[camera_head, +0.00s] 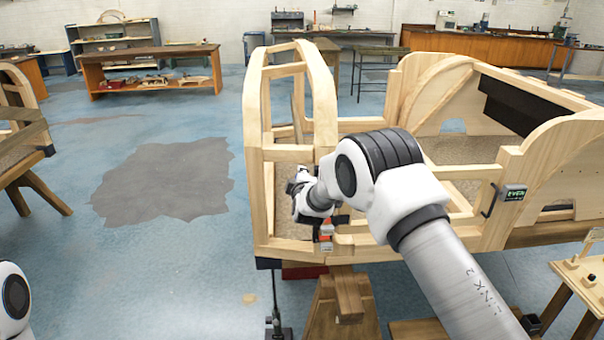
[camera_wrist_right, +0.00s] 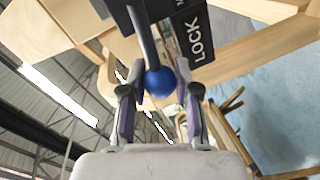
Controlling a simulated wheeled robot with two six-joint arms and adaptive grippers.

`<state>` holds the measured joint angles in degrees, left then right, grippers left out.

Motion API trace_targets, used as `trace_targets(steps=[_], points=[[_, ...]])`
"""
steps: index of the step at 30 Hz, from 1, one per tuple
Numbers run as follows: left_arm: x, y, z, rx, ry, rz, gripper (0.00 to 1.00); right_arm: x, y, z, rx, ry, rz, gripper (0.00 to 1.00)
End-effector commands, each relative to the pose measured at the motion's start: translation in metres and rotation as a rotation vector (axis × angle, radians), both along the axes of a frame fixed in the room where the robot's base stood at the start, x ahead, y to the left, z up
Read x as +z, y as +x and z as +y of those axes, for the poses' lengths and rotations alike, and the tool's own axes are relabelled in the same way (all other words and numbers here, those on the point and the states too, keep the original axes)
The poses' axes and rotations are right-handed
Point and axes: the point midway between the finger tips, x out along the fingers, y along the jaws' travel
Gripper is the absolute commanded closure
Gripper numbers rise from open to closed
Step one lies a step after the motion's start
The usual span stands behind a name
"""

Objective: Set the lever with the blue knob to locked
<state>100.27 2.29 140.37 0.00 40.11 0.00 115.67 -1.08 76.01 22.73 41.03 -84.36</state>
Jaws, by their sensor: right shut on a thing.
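The blue knob (camera_wrist_right: 159,82) is a round ball at the end of a dark lever rod (camera_wrist_right: 143,38) in the right wrist view. The rod runs up from the knob to a dark mount at the top edge. A black plate (camera_wrist_right: 194,32) with white "LOCK" lettering is just right of the rod; more lettering is cut off. My right gripper (camera_wrist_right: 160,98) has a finger on each side of the knob and is shut on it. In the head view my right gripper (camera_head: 303,190) is at the wooden bodyframe's front post, and the knob is hidden there. My left gripper is out of view.
The wooden bodyframe (camera_head: 262,205) stands on a wooden trestle (camera_head: 340,305). A small peg table (camera_head: 585,275) is at the lower right.

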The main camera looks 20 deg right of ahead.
Motion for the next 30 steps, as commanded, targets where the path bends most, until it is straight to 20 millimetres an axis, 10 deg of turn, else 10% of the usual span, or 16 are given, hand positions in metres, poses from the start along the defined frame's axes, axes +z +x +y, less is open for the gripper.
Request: trace_targets(steps=[25,26,27,30], points=[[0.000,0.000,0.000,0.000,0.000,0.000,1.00,-0.014,0.000,0.001,0.001,-0.158,0.048,1.00],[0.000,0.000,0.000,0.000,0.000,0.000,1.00,-0.014,0.000,0.001,0.001,-0.158,0.048,0.62],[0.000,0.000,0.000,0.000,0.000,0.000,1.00,-0.014,0.000,0.001,0.001,-0.158,0.048,0.48],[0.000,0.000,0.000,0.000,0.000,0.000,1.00,-0.014,0.000,0.001,0.000,-0.157,0.047,0.43]])
